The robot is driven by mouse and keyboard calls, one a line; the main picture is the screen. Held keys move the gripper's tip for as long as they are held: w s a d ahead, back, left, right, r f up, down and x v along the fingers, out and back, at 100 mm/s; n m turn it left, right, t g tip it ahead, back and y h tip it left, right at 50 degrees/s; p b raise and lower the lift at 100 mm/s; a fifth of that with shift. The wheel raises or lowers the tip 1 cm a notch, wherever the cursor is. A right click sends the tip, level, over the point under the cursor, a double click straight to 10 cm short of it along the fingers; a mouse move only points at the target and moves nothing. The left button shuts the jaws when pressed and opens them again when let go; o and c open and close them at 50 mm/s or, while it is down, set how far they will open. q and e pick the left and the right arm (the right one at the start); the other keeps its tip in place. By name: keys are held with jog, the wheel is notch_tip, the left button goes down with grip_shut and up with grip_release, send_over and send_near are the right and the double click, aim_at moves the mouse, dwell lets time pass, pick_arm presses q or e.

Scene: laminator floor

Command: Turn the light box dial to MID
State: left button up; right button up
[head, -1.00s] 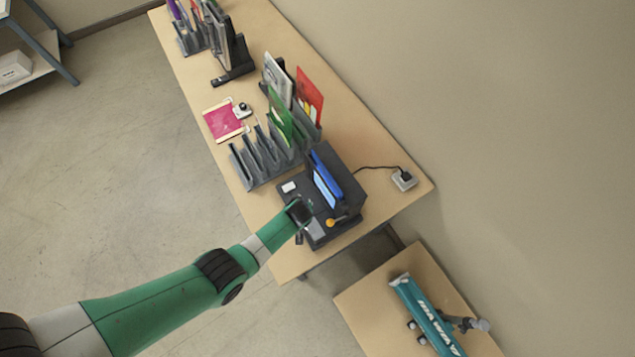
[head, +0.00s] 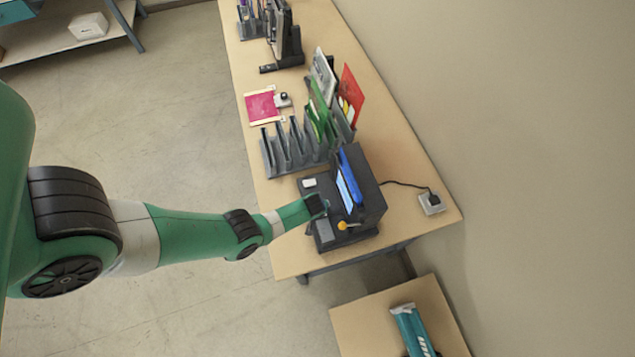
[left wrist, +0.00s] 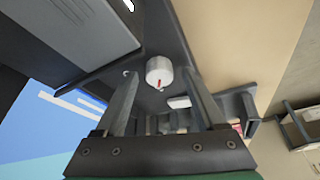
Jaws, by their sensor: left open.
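The dark machine with a lit screen (head: 368,192) sits near the close end of the long table. In the left wrist view a white round dial (left wrist: 159,71) with a red mark stands on its dark panel. My left gripper (left wrist: 160,82) is open, with its two fingers on either side of the dial. I cannot tell whether the fingers touch it, and no setting label is readable. In the head view my left gripper (head: 318,206) is at the machine's front, and the dial is not distinguishable there. My right gripper is not in view.
A white block (head: 309,183) and an orange knob (head: 342,225) are on the machine. A cable runs to a socket box (head: 431,203). A lower table (head: 372,312) holds a teal device (head: 412,329).

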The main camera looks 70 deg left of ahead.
pick_arm(q)
grip_shut()
dwell(0.3)
